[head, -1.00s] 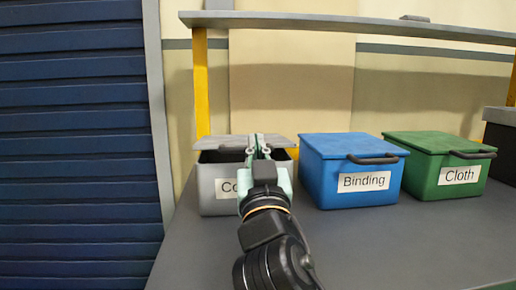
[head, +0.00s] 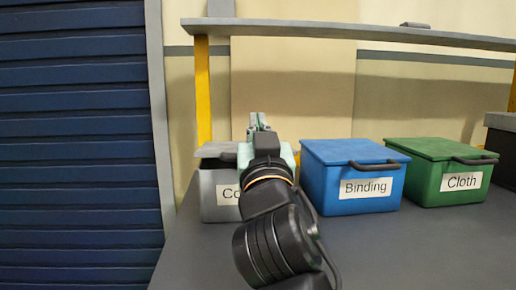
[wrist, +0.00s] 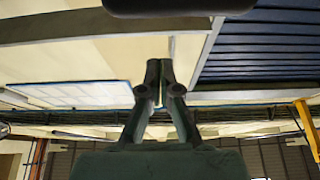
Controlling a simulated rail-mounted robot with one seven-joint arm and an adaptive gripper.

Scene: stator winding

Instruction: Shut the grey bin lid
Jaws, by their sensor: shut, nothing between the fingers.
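The grey bin (head: 218,195) stands at the left end of the bench, its label partly covered by my gripper. My gripper (head: 258,121) is shut and empty, pointing up and away in front of the bin's right part, with fingertips above lid height. In the wrist view its closed fingers (wrist: 160,80) show against the room.
A blue bin (head: 350,180) labelled Binding, lid shut, stands close to the right of my gripper. A shut green bin (head: 440,172) labelled Cloth is further right. A shelf (head: 350,30) on yellow posts runs above. The bench front (head: 420,255) is clear.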

